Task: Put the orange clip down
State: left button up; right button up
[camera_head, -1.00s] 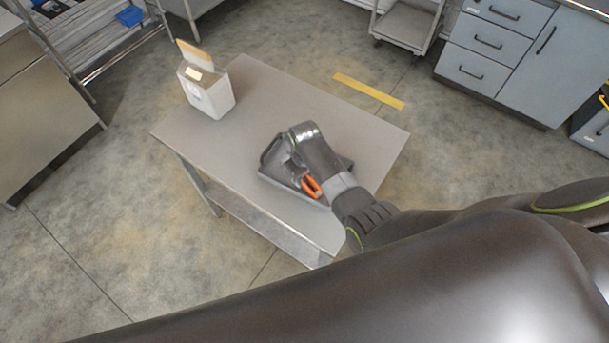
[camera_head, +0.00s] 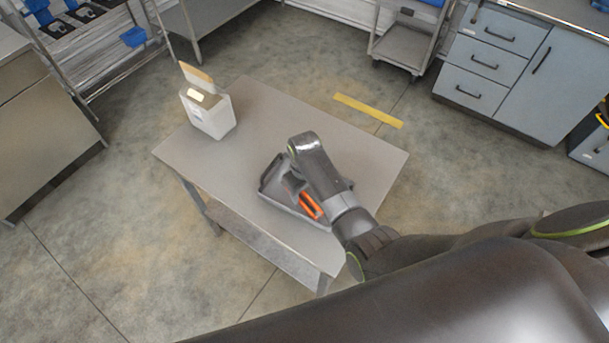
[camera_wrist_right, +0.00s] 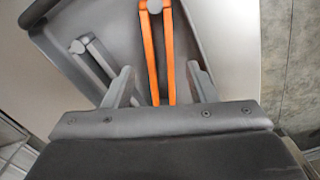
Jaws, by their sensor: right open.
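The orange clip (camera_head: 310,205) lies in a grey tray (camera_head: 267,181) on the table, partly hidden by my right arm in the head view. In the right wrist view, its two orange legs (camera_wrist_right: 150,55) run between the spread fingers of my right gripper (camera_wrist_right: 160,80), with gaps on both sides. The right gripper (camera_head: 294,184) is open over the tray. Whether it touches the clip or tray I cannot tell. A grey clip (camera_wrist_right: 95,58) lies left of the orange one in the tray (camera_wrist_right: 205,30). My left gripper is not in view.
A white box (camera_head: 209,115) with a raised lid stands at the table's far left corner. The table top (camera_head: 260,105) is clear between box and tray. A cart (camera_head: 405,45) and drawers (camera_head: 485,65) stand beyond on the floor.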

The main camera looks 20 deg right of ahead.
aim_at(305, 203)
notch_tip(305, 203, up, 8)
jog(key=shift+r, duration=0.15)
dwell(0.6)
jog(key=s+d+f+m+t, duration=0.1)
jog(key=s+d+f+m, duration=0.15)
jog(key=s+d, duration=0.45)
jog(key=s+d+r+m+t+h, duration=0.1)
jog(key=s+d+r, duration=0.15)
jog(key=s, duration=0.45)
jog(key=s+d+r+m+t, duration=0.1)
jog(key=s+d+r, duration=0.15)
jog(key=s, duration=0.45)
jog(key=s+d+r+t+h, duration=0.1)
jog(key=s+d+r, duration=0.15)
jog(key=s, duration=0.45)
notch_tip(305, 203, down, 29)
jog(key=d+g+b, duration=0.2)
jog(key=b, duration=0.2)
jog(key=s+a+f+y+b, duration=0.1)
jog(key=s+f+b, duration=0.1)
jog(key=s+f, duration=1.3)
notch_tip(305, 203, down, 4)
jog(key=shift+s+r+g+b, duration=0.1)
jog(key=shift+s+g+b, duration=0.25)
jog(key=shift+g, duration=0.05)
